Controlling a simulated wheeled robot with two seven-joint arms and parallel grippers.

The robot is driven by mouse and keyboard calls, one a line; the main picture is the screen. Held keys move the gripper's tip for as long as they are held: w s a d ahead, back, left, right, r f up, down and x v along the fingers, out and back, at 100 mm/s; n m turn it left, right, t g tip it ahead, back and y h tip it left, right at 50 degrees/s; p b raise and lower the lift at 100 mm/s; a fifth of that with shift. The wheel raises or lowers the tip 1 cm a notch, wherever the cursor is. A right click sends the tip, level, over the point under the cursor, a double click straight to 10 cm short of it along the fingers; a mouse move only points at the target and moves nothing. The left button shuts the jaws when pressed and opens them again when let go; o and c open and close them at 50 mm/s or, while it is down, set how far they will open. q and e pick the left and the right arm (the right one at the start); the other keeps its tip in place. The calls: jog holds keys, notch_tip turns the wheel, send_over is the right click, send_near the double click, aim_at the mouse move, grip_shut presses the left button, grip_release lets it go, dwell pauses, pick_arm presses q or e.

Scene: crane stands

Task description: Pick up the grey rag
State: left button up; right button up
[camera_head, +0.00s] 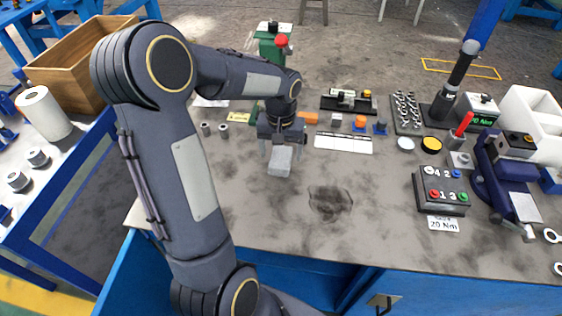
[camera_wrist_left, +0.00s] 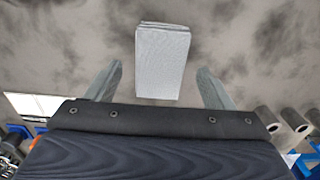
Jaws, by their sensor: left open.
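The grey rag (camera_head: 280,161) is a small folded light-grey block on the workbench (camera_head: 270,215), left of the bench's middle. In the left wrist view the rag (camera_wrist_left: 162,62) lies ahead of the jaws, centred between them. My left gripper (camera_head: 279,142) is just above and behind the rag in the head view. In the left wrist view its two fingers (camera_wrist_left: 158,85) are spread wide and empty, with clear space on both sides of the rag. The fingers do not touch it. My right gripper is not in view.
A dark stain (camera_head: 330,203) marks the bench to the right of the rag. A white ruled card (camera_head: 343,143) and small parts lie behind. A button box (camera_head: 441,190) and a blue vise (camera_head: 505,175) stand at the right. The front middle is clear.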

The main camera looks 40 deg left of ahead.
pick_arm(q)
notch_tip(320, 180, down, 2)
jog(key=shift+f, duration=0.2)
jog(key=c, duration=1)
jog(key=shift+c, duration=0.2)
jog(key=shift+r, duration=0.15)
